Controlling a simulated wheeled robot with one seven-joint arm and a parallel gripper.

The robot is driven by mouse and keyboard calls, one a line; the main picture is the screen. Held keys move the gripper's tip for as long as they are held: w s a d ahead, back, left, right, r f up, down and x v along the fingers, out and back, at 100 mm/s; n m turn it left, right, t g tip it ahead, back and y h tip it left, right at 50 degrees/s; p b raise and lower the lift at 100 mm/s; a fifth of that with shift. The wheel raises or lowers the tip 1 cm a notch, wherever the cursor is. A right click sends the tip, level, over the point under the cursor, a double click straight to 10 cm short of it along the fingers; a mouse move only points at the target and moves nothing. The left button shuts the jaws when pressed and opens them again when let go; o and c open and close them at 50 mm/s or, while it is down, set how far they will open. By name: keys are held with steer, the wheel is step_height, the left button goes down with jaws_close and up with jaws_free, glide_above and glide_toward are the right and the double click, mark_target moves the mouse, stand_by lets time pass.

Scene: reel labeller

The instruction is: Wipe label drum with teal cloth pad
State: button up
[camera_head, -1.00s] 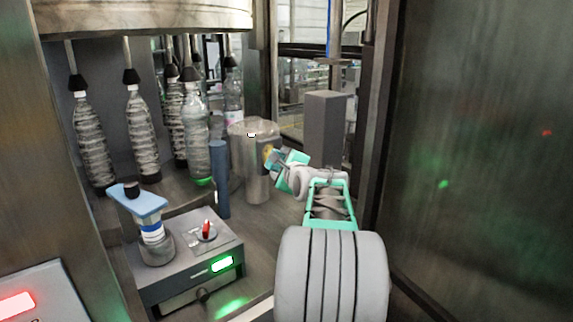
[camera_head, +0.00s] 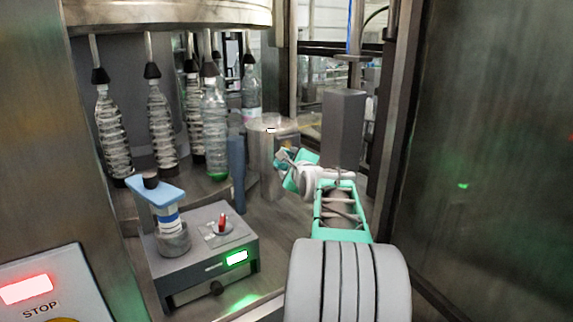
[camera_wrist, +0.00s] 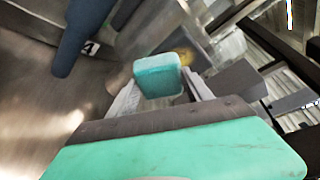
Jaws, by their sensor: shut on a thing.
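The label drum (camera_head: 266,168) is a shiny metal cylinder standing at the middle of the machine deck. A yellowish patch shows on its right side, and also behind the pad in the wrist view (camera_wrist: 187,56). My gripper (camera_head: 287,160) is at the drum's right side, just below the patch. In the wrist view my gripper (camera_wrist: 160,92) is shut on the teal cloth pad (camera_wrist: 158,72), a small rounded block between the two fingers. The pad's far face is hidden, so I cannot tell whether it touches the drum.
A blue post (camera_head: 238,172) stands left of the drum. Several bottles (camera_head: 160,125) hang further left. A grey column (camera_head: 343,130) stands behind my arm. A metal panel closes the right.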

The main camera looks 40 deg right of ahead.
steer(key=d+p, duration=0.1)
steer(key=d, duration=0.5)
steer(key=shift+s, duration=0.3)
steer(key=shift+s+a+b, duration=0.15)
steer(key=shift+s+b, duration=0.15)
steer(key=shift+s, duration=1.15)
steer(key=shift+s+a+b, duration=0.15)
steer(key=shift+s+b, duration=0.15)
steer(key=shift+s, duration=1.1)
steer(key=shift+s, duration=0.15)
steer(key=s, duration=0.2)
steer(key=shift+s+a, duration=0.2)
steer(key=shift+s, duration=0.15)
